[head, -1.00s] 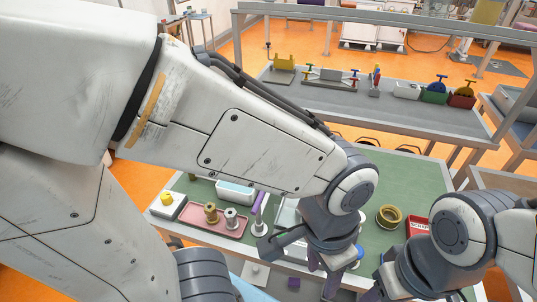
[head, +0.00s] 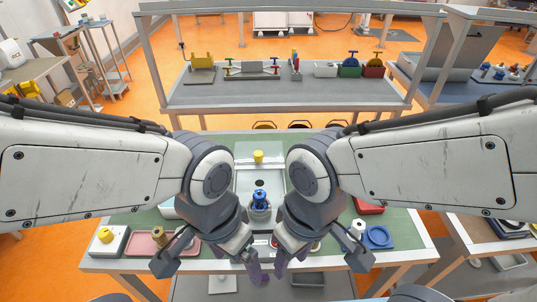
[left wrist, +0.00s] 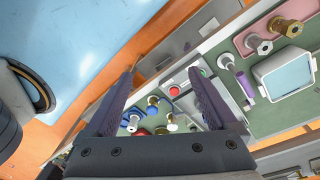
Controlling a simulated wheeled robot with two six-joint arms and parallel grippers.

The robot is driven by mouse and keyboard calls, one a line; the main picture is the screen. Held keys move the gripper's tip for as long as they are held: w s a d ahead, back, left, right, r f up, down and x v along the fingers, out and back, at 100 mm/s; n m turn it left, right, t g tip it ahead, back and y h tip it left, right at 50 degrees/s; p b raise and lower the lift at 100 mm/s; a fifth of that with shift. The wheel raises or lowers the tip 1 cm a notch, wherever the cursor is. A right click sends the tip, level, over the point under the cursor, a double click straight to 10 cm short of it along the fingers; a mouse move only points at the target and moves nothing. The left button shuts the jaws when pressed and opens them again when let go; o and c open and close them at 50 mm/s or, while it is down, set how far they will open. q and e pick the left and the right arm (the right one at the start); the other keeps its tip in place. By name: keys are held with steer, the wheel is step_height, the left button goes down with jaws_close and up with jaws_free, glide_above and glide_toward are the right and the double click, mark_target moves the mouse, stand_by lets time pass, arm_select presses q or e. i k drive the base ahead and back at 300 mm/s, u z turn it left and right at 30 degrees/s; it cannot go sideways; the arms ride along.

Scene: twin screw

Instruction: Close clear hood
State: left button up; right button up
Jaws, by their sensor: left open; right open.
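The clear hood (head: 245,152) appears as a pale see-through panel with a yellow knob (head: 258,156), at the back of a light station in the middle of the green table. It looks raised; its exact angle is hard to tell. A blue-topped metal fitting (head: 260,199) stands uncovered in front of it. My left gripper (head: 252,268) is open and empty at the table's front edge; its spread purple fingers show in the left wrist view (left wrist: 163,90). My right gripper (head: 283,264) is open beside it. Both are nearer to me than the hood, and the arms hide parts of the station.
A pink tray (head: 139,250) and a white block with a yellow knob (head: 106,240) lie left. A grey bench (head: 290,97) stands behind. In the left wrist view a red button (left wrist: 174,90) shows.

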mark_target(258, 156)
steer(key=u, duration=0.1)
steer(key=i, duration=0.95)
steer(key=z, duration=0.1)
